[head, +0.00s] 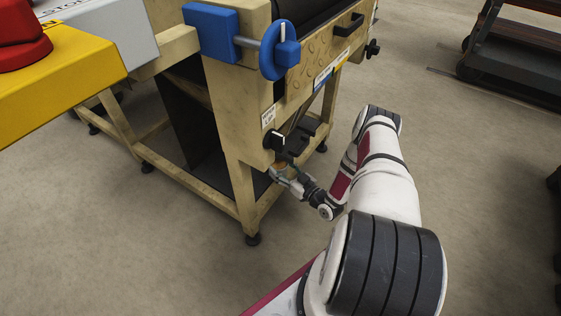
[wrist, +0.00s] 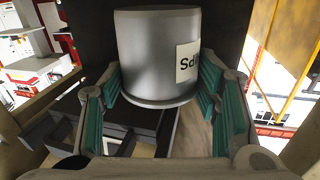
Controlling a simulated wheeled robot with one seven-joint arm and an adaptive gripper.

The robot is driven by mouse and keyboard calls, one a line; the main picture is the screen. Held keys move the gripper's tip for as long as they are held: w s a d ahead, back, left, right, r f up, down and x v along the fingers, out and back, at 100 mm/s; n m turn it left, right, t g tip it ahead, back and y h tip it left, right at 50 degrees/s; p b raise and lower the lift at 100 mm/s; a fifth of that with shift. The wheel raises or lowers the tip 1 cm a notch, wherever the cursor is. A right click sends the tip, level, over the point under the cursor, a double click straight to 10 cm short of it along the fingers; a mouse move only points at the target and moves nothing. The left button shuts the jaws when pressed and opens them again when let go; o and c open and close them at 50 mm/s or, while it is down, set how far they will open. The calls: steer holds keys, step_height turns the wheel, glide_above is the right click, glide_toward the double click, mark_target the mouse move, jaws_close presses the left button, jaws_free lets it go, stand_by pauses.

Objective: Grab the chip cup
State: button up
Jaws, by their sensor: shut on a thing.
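In the head view my gripper (head: 284,172) is low at the right side of the beige press, below a black knob. The cup is too small and hidden there to make out clearly.
The beige press frame (head: 237,170) stands close beside my gripper, with a blue handwheel (head: 280,50) above. A yellow box with a red button (head: 22,42) is at the upper left. A dark rack (head: 515,55) stands at the upper right.

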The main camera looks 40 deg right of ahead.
steer(key=shift+s+a+r+p, duration=0.1)
steer(key=shift+s+a+p, duration=0.25)
steer(key=shift+s, duration=0.5)
steer(key=shift+s+a+r+p, duration=0.2)
steer(key=shift+s+a, duration=0.25)
steer(key=shift+s, duration=0.4)
steer(key=shift+s+a+r+p, duration=0.1)
steer(key=shift+s+a+p, duration=0.25)
steer(key=shift+s, duration=0.5)
steer(key=shift+a, duration=0.1)
steer(key=shift+s+f, duration=0.1)
steer(key=shift+s, duration=0.1)
